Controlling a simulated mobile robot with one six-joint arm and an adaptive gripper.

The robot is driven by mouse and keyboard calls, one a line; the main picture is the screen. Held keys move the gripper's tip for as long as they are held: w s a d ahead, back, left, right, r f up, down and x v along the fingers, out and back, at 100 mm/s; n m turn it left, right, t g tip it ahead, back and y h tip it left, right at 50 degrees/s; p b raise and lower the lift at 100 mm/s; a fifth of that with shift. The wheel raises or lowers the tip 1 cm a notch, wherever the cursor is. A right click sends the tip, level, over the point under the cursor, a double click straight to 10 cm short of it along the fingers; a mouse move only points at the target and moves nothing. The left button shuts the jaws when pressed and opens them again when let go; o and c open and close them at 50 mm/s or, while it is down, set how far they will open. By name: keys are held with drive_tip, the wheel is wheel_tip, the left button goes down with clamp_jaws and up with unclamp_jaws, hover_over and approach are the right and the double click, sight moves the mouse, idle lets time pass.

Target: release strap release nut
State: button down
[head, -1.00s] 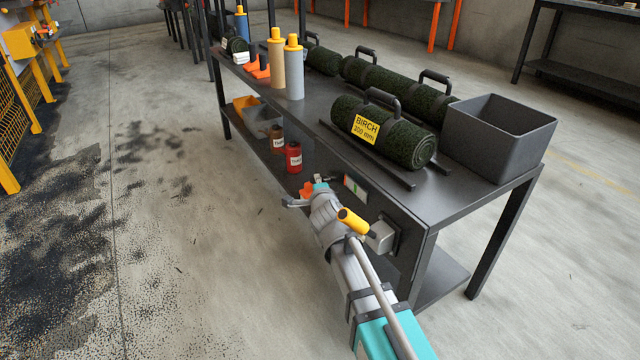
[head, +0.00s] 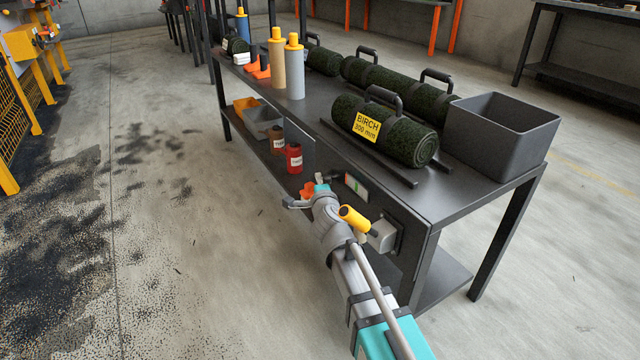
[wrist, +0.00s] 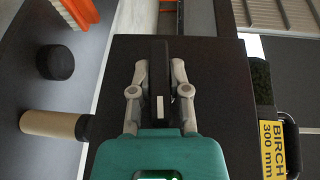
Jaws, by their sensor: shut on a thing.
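My gripper (head: 309,192) is at the front side of the workbench, beside a dark upright panel. In the wrist view my gripper (wrist: 159,75) has its two grey fingers on either side of a narrow black bar (wrist: 160,55) with a small pale patch, and is shut on it. The bar stands out against a dark flat face (wrist: 215,80). I cannot tell whether the bar is the strap release nut or part of it. A turf roll (head: 412,145) with a yellow BIRCH 300 mm label and a black handle lies on the bench top; its label (wrist: 274,145) shows in the wrist view.
A grey open bin (head: 490,145) stands at the bench's near right end. Two bottles with yellow caps (head: 294,75) stand farther back. A red can (head: 293,158) and a brown can are on the lower shelf. The floor left of the bench is open, with dark crumbs scattered.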

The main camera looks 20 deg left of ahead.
drive_tip(key=c, duration=0.6)
unclamp_jaws()
drive_tip(key=shift+s, duration=0.15)
